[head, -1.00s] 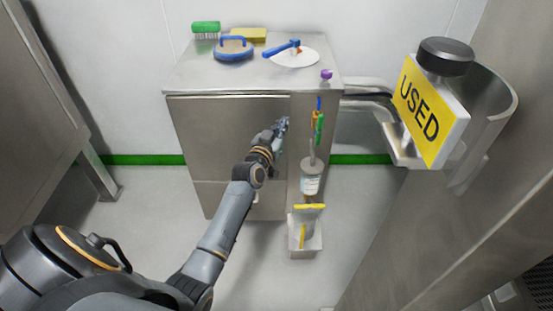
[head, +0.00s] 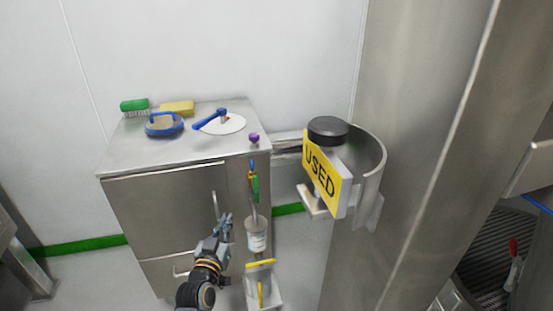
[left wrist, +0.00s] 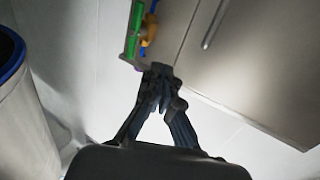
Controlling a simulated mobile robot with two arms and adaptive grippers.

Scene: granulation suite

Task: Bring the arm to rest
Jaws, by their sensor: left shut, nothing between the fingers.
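My left gripper (head: 226,219) is in front of the steel cabinet (head: 165,212), low in the head view, beside the lower end of the upright door handle (head: 215,204). Its fingers are together and hold nothing. I cannot tell from the head view how far it is from the door. The left wrist view also shows the fingers closed (left wrist: 160,82), with the cabinet front (left wrist: 255,70) beyond them. The cabinet door looks closed. My right gripper is in neither view.
A green brush (head: 134,106), yellow sponge (head: 177,107), blue-handled pad (head: 165,125) and blue scraper (head: 210,119) lie on the cabinet top. A white bottle (head: 257,238) hangs at its right side. A yellow USED sign (head: 321,172) stands right, near a steel column (head: 425,130).

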